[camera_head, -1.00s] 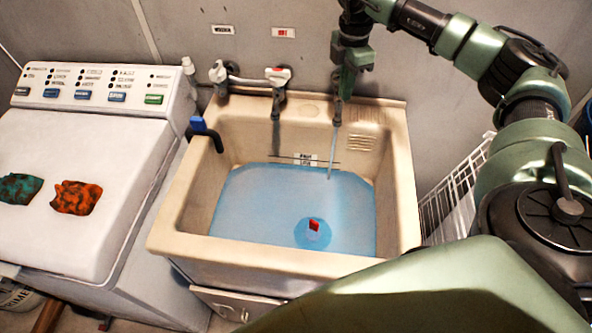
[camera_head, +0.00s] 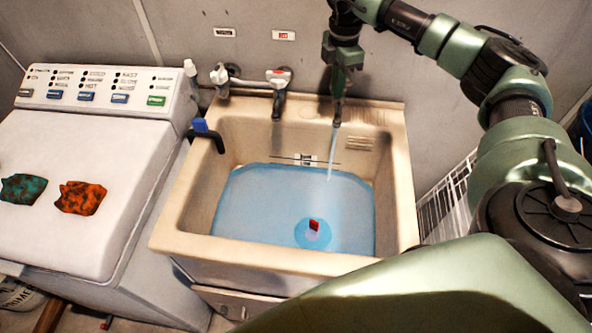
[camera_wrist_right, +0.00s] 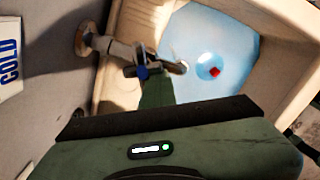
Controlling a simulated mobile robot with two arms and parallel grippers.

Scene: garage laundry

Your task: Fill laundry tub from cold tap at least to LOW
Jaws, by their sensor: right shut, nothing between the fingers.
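The beige laundry tub (camera_head: 178,213) holds blue water (camera_head: 260,200). A label (camera_head: 306,158) on its back wall sits just above the water's far edge; its writing is too small to read. A stream (camera_head: 331,155) runs into the tub from the right-hand tap, mostly hidden behind my right gripper (camera_head: 337,105). In the wrist view this tap (camera_wrist_right: 122,50) has a blue part by my fingers, near a COLD sign (camera_wrist_right: 10,60). My right gripper is shut and empty at the tap; contact is unclear. My left gripper is out of view.
A red-topped piece (camera_head: 314,226) shows in the water. Two other taps (camera_head: 219,78) (camera_head: 279,80) are left of my gripper. A washing machine (camera_head: 70,145) with two cloths stands left, a black hose with a blue part (camera_head: 207,135) between. A white wire rack (camera_head: 447,200) stands right.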

